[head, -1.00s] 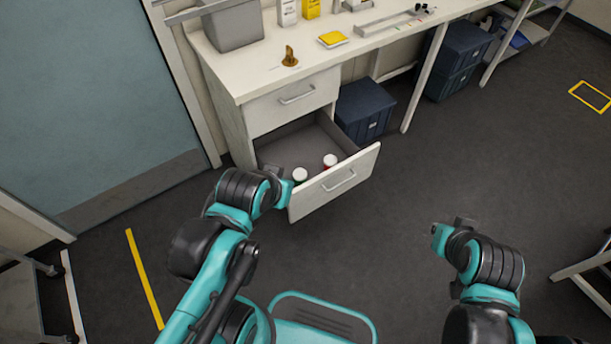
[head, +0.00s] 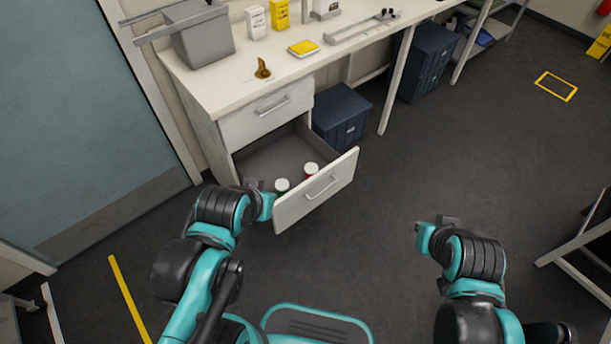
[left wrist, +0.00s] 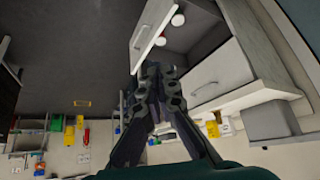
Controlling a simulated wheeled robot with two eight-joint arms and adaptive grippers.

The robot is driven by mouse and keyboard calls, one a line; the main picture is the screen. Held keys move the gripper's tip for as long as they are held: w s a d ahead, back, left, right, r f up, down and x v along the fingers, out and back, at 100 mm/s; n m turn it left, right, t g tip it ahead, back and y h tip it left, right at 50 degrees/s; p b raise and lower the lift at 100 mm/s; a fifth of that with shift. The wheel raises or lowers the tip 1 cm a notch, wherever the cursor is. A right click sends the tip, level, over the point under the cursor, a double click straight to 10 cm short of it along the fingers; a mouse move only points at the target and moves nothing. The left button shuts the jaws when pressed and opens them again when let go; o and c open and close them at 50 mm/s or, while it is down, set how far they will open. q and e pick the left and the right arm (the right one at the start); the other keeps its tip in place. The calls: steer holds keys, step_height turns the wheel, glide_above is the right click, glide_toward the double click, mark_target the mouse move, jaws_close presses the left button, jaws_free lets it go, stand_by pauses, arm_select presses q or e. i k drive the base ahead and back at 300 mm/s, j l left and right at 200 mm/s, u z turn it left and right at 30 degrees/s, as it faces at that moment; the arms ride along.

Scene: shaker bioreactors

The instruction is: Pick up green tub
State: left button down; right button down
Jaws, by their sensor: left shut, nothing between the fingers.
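My left gripper (head: 255,184) is just left of the drawer, apart from the tubs. In the left wrist view its fingers (left wrist: 155,72) are together and empty. My right gripper (head: 446,220) is over open floor at the right; its finger state is unclear.
The desk (head: 225,95) carries a grey bin (head: 203,40), boxes and a yellow item (head: 303,48). The upper drawer (head: 266,112) is shut. A dark blue crate (head: 340,115) stands right of the drawers. The floor in front is clear.

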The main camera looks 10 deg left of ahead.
mark_target(281, 185)
steer(key=i+j+u, duration=0.15)
steer(key=j, duration=0.3)
steer(key=i+j+u, duration=0.15)
steer(key=j, duration=0.3)
steer(key=i+j+u, duration=0.15)
steer(key=i+j, duration=0.15)
steer(key=j, duration=0.1)
